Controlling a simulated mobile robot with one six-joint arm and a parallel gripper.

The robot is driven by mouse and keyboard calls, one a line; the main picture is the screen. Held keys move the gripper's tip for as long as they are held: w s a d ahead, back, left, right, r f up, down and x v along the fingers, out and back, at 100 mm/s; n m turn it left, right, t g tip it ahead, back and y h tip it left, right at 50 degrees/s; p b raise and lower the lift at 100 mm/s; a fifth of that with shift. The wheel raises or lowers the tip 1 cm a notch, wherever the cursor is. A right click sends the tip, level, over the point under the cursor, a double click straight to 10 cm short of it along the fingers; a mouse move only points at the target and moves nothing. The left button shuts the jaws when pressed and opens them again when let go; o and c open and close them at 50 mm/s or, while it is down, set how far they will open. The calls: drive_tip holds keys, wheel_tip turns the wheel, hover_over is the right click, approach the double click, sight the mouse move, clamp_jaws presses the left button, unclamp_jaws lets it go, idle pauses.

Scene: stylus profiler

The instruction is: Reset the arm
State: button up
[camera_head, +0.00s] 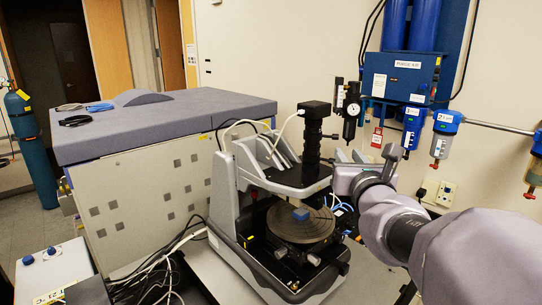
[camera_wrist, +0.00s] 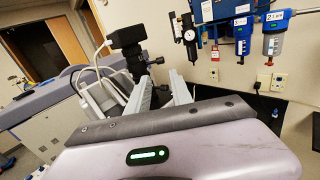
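My arm (camera_head: 405,225) reaches in from the lower right in the head view. My gripper (camera_head: 350,157) is raised beside the right side of the stylus profiler (camera_head: 225,188), near its head. In the wrist view my gripper (camera_wrist: 161,82) shows two pale fingers standing apart with nothing seen between them. The profiler has a black upright camera tube (camera_head: 312,140) and a round stage (camera_head: 300,226). A small blue block (camera_head: 300,214) lies on the stage, apart from my gripper. The camera tube also shows in the wrist view (camera_wrist: 128,37).
A large grey-topped cabinet (camera_head: 160,123) stands left of the profiler. A blue filter panel (camera_head: 400,77) with a pressure gauge (camera_head: 352,108) and hanging filter bowls (camera_head: 446,123) is on the wall behind my arm. Loose cables (camera_head: 160,270) lie left of the profiler.

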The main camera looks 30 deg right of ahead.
drive_tip(key=shift+s+a, duration=0.15)
drive_tip(key=shift+s, duration=0.2)
